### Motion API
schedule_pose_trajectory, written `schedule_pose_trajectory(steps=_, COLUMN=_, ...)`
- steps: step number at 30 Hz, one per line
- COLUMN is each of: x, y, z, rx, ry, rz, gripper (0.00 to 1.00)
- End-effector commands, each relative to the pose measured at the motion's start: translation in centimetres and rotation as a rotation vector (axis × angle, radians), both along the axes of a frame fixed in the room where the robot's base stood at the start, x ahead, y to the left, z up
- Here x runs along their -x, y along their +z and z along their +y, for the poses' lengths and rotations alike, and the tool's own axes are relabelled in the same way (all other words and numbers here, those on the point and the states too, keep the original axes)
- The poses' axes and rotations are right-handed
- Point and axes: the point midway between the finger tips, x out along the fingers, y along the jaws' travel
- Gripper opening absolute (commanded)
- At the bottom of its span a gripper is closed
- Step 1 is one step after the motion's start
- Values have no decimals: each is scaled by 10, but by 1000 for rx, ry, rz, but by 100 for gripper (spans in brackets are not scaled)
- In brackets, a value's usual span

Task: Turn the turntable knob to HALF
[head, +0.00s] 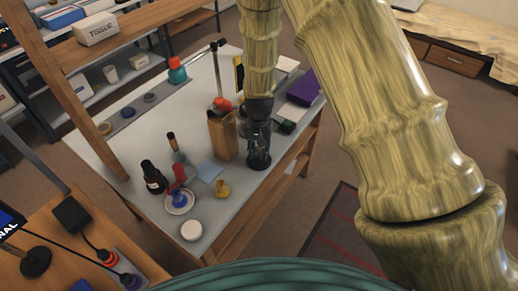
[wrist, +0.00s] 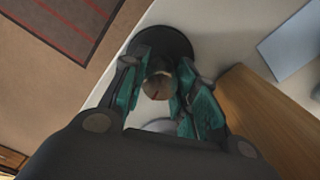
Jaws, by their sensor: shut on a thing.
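A black round base (wrist: 176,38) lies beyond the fingers on the pale tabletop. In the head view my gripper (head: 258,150) points down at the table, right of a brown wooden block (head: 222,137), and hides the knob. No HALF mark can be read in either view.
A purple box (head: 304,90) stands behind right. The wooden block stands close beside my gripper.

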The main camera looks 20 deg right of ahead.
Motion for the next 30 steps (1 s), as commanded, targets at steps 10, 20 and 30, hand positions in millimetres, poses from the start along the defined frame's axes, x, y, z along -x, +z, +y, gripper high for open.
schedule_pose_trajectory(steps=10, x=0, y=1, z=0, rx=0, ry=-137, rz=-1, gripper=5)
schedule_pose_trajectory(steps=20, x=0, y=0, z=0, rx=1, ry=-160, rz=-1, gripper=5)
schedule_pose_trajectory(steps=30, x=0, y=0, z=0, rx=0, ry=-159, rz=0, gripper=51)
